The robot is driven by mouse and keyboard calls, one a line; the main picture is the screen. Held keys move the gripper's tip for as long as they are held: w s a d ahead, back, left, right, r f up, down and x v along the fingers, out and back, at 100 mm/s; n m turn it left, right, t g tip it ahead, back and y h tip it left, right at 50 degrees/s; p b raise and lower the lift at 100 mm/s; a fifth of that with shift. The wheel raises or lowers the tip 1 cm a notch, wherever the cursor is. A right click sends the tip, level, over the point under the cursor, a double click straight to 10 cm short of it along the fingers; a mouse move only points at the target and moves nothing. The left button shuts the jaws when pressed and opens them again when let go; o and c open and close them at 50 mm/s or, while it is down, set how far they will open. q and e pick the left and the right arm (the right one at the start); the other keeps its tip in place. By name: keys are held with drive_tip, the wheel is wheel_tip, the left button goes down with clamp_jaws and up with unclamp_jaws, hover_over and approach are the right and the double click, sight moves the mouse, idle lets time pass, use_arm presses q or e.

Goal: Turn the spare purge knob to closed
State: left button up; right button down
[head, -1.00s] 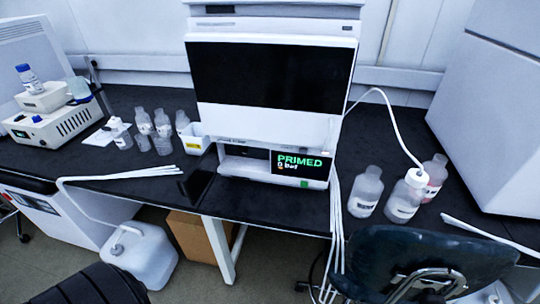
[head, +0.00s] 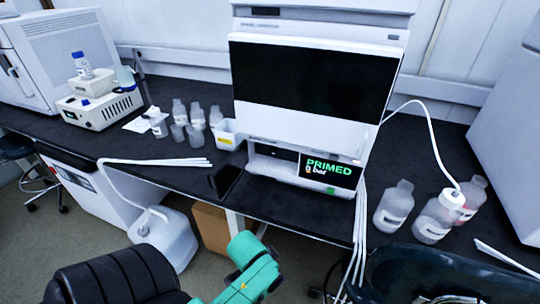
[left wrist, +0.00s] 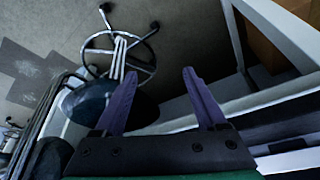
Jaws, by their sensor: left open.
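The white chromatography stack (head: 312,133) stands on the black bench, with a large dark front panel. Its lower module has a display (head: 330,170) reading PRIMED in green with a smaller bar reading below. A dark recess (head: 272,152) lies left of the display. I cannot make out a purge knob in either view. My left gripper (left wrist: 160,73) is open and empty in the left wrist view, its purple fingers over the floor and a chair base. A teal part of my arm shows at the bottom of the head view, below the bench front; its fingers are not visible there.
Several clear bottles (head: 196,115) and a white bin (head: 228,134) stand left of the stack. Capped bottles (head: 393,207) with a white tube stand right. A white jug (head: 165,238) is on the floor.

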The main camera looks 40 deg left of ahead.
sight(271, 153)
use_arm(q)
drive_tip(key=w+a+r+t+y, duration=0.1)
drive_tip(key=w+a+r+t, duration=0.2)
drive_tip(key=w+r+t, duration=0.1)
drive_tip(key=w+a+r+n+t+y, duration=0.1)
drive_tip(key=w+a+r+t, duration=0.2)
drive_tip(key=w+a+r, duration=0.1)
drive_tip(key=w+a+r+t, duration=0.3)
drive_tip(key=a+r+t, duration=0.1)
drive_tip(key=r, duration=0.1)
drive_tip(key=shift+w+a+r+t+y, duration=0.1)
drive_tip(key=shift+w+a+t+y, duration=0.2)
drive_tip(key=shift+w+y, duration=0.1)
drive_tip(key=a+r+n+t+y, duration=0.1)
drive_tip(key=a+r+n+y, duration=0.1)
drive_tip(key=a+y, duration=0.25)
drive_tip(key=shift+h, duration=0.45)
drive_tip(key=x, duration=0.4)
drive_tip(key=p+x, duration=0.1)
drive_tip(key=x, duration=0.8)
drive_tip(key=shift+a, duration=0.5)
clamp_jaws()
